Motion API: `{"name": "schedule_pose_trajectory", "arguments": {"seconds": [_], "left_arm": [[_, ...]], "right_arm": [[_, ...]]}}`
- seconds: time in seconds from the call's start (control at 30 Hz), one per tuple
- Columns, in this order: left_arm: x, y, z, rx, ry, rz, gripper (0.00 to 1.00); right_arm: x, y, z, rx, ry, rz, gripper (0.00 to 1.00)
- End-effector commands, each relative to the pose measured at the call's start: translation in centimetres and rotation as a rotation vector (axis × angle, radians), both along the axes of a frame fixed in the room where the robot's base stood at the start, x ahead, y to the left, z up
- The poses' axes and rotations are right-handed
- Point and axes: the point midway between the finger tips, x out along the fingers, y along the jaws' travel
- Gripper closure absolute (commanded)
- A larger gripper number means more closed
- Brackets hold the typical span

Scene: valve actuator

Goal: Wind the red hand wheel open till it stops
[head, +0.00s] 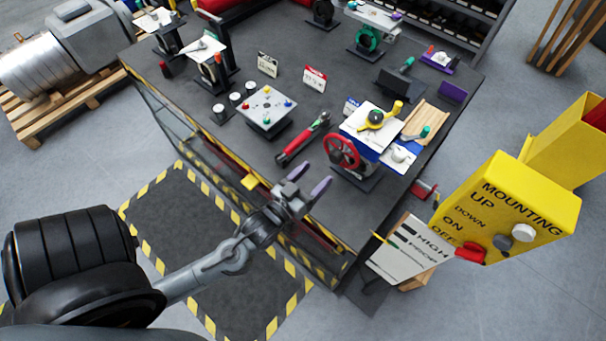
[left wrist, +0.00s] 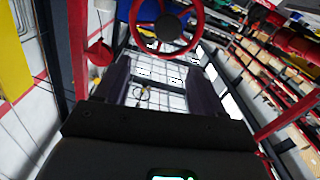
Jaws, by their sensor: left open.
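The red hand wheel (head: 341,153) stands upright on the front of a white and blue valve box (head: 372,130) near the table's front edge. In the left wrist view the wheel (left wrist: 168,28) is at the top, with a dark hub and red rim and spokes. My left gripper (head: 311,178) is open and empty, in front of the wheel and a little to its left, apart from it. In the left wrist view its two dark fingers (left wrist: 160,88) stand wide apart, with the wheel beyond them. My right gripper is not in view.
A yellow lever (head: 380,117) sits on top of the valve box. A red-handled tool (head: 303,140) lies left of the wheel. A button panel (head: 267,110) stands farther left. A yellow control box (head: 508,208) is at right. The dark table (head: 215,150) has bare patches between fixtures.

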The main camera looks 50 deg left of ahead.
Motion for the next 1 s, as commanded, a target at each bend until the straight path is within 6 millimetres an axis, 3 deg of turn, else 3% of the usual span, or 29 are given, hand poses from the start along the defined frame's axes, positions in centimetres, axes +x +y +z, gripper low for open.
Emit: {"name": "schedule_pose_trajectory", "arguments": {"seconds": [0.03, 0.2, 0.37, 0.8, 1.0], "left_arm": [[0.1, 0.2, -1.7, 0.003, 0.003, 0.002, 0.31], [0.2, 0.2, -2.7, 0.004, 0.003, 0.002, 0.31], [1.3, 0.4, -2.6, 0.005, 0.003, 0.001, 0.31], [7.9, 1.7, -2.5, 0.005, 0.003, 0.0, 0.31], [9.9, 2.1, -2.6, 0.004, 0.004, 0.0, 0.31]], "right_arm": [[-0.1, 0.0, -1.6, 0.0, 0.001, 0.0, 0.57], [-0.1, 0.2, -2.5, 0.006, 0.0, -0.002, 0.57], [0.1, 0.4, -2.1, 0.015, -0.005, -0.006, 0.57], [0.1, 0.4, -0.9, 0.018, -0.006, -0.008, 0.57], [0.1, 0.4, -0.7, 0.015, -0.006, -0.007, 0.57]]}}
